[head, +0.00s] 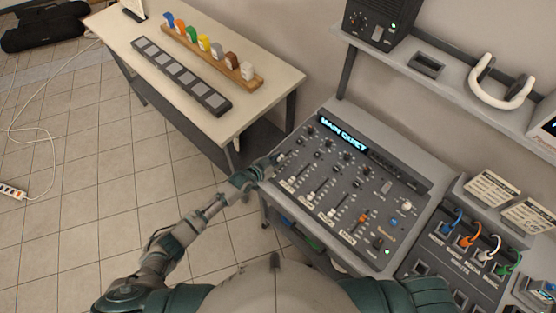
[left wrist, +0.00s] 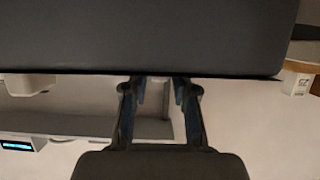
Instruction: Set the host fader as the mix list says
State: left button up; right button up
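The grey mixing console (head: 350,185) stands right of centre in the head view, its lit display (head: 343,130) reading "MAIN QUIET". Several fader caps sit in its slots, including white ones (head: 332,213) and an orange one (head: 363,218). Their labels are too small to read, so I cannot tell which is the host fader. Cards with print (head: 491,188) stand right of the console; their text is unreadable. My left gripper (head: 273,162) is at the console's left edge. In the left wrist view its fingers (left wrist: 160,92) are apart with nothing between them. My right gripper is out of view.
A patch panel (head: 455,260) with coloured cables adjoins the console's right side. A shelf (head: 455,82) with a headset runs above. A side table (head: 270,105) with coloured pieces on a wooden rack stands at the left. Tiled floor is open at the left.

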pick_arm(q)
jog(key=shift+o, duration=0.4)
jog(key=shift+a, duration=0.1)
jog(key=shift+s+a, duration=0.2)
jog(key=v, duration=1.1)
jog(key=shift+a, duration=0.25)
jog(key=shift+s+d, duration=0.1)
